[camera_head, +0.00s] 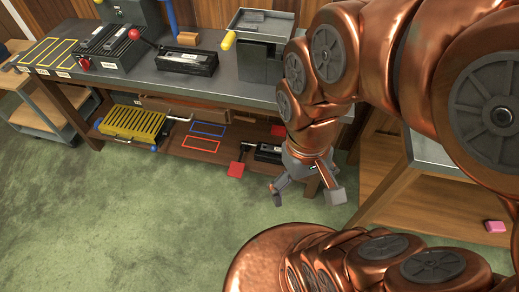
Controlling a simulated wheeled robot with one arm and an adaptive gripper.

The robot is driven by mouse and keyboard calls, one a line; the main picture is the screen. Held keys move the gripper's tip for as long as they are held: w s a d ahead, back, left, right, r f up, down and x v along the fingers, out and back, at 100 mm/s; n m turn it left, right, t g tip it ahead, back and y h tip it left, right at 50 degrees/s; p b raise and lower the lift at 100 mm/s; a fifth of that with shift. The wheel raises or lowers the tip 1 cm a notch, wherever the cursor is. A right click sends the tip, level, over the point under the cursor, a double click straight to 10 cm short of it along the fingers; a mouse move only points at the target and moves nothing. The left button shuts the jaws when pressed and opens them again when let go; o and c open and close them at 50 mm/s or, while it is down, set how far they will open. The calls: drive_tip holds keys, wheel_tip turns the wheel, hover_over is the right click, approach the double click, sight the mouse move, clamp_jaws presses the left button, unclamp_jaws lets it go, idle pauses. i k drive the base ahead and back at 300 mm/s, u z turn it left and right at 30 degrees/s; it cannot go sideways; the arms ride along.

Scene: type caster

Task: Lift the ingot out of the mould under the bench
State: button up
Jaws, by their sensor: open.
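The bench (225,92) has a lower wooden shelf (185,151). A small dark box (268,153), which may be the mould, sits at the right of that shelf, partly hidden behind my arm. A black rod with a red flat grip (236,169) sticks out to its left. I cannot make out an ingot in it. My gripper (308,193) is open and points down, its fingers spread and nothing seen between them. In the picture it is just right of and below the dark box, by the shelf's front edge; its exact distance is unclear.
A yellow ribbed block (132,122) and blue and red outlines lie on the shelf. The bench top holds a dark machine with a red-knobbed lever (134,34), a black labelled box (187,61) and a grey bin (260,52). The green floor (130,215) in front is clear.

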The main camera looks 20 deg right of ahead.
sight(270, 148)
drive_tip(key=z, duration=1.3)
drive_tip(key=k, duration=1.25)
drive_tip(key=u, duration=1.75)
drive_tip(key=i, duration=0.5)
